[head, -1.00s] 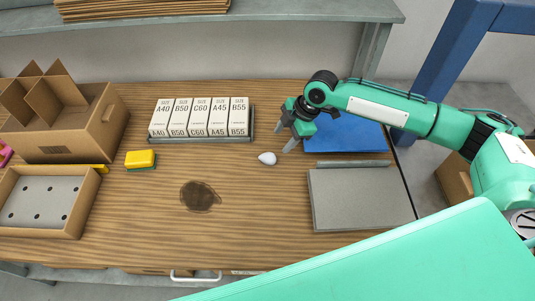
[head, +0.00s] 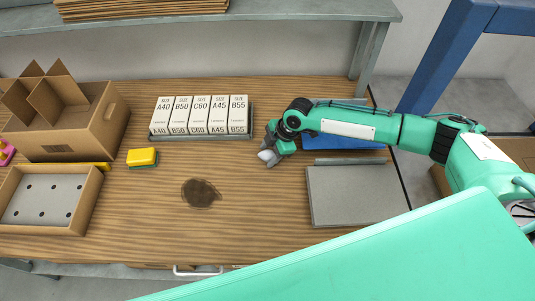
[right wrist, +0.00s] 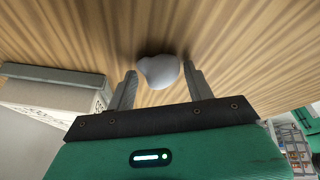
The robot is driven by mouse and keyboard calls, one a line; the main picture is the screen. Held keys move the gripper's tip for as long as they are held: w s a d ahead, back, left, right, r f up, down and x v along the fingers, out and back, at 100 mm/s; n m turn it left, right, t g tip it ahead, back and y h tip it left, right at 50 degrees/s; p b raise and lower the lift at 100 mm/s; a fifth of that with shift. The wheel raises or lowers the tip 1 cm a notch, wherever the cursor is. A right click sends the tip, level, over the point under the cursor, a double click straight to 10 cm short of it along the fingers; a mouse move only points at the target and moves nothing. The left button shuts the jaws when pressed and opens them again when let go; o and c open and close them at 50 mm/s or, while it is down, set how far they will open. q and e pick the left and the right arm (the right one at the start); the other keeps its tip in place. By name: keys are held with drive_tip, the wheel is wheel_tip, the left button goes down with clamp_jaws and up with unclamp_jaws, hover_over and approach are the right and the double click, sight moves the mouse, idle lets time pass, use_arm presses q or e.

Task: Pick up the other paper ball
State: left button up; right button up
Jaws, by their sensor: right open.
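A white paper ball (head: 265,156) lies on the wooden table, right of the middle. In the right wrist view the paper ball (right wrist: 159,71) sits between the tips of the two fingers, with a gap visible on each side. My right gripper (head: 269,154) is low over the table with its open fingers around the ball. The same gripper (right wrist: 160,88) shows from behind in the right wrist view. My left gripper is out of view. No second paper ball shows.
A rack of white size boxes (head: 200,116) stands behind the ball. A grey plate (head: 350,195) and a blue sheet (head: 345,141) lie to the right. A yellow sponge (head: 142,157), a dark stain (head: 200,193), a divided cardboard box (head: 85,125) and a tray (head: 75,218) lie left.

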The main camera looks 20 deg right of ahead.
drive_tip(key=c, duration=0.7)
drive_tip(key=shift+c, duration=0.3)
